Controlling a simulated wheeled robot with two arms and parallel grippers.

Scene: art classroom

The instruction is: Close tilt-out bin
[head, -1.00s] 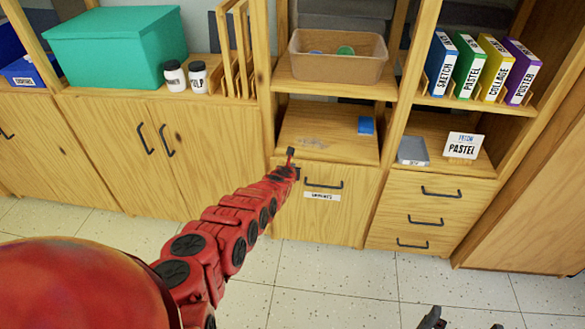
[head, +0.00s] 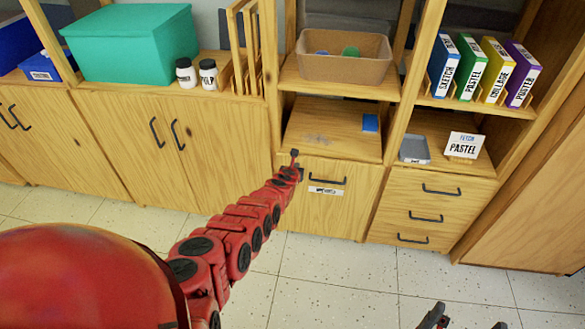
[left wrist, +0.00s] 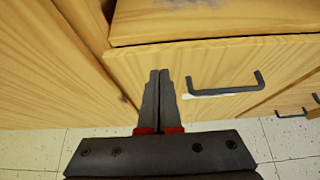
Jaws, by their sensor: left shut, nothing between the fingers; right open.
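The tilt-out bin (head: 345,208) is the wooden front with a black bar handle (head: 327,181) and a white label, below an open shelf. Its front looks upright and about flush with the cabinet; whether a small gap is left at its top edge I cannot tell. In the left wrist view the bin front (left wrist: 225,65) fills the middle, under the shelf board. My left gripper (head: 295,160) is shut and empty at the front's upper left, left of the handle; its fingertips (left wrist: 160,72) point at the front, contact unclear. My right gripper (head: 466,318) is open at the bottom edge, low and far from the bin.
A three-drawer unit (head: 420,212) stands right of the bin, and double cabinet doors (head: 155,150) stand left. Above the bin are a shelf with a blue block (head: 370,122) and a tan tub (head: 345,68). The tiled floor (head: 340,275) in front is clear.

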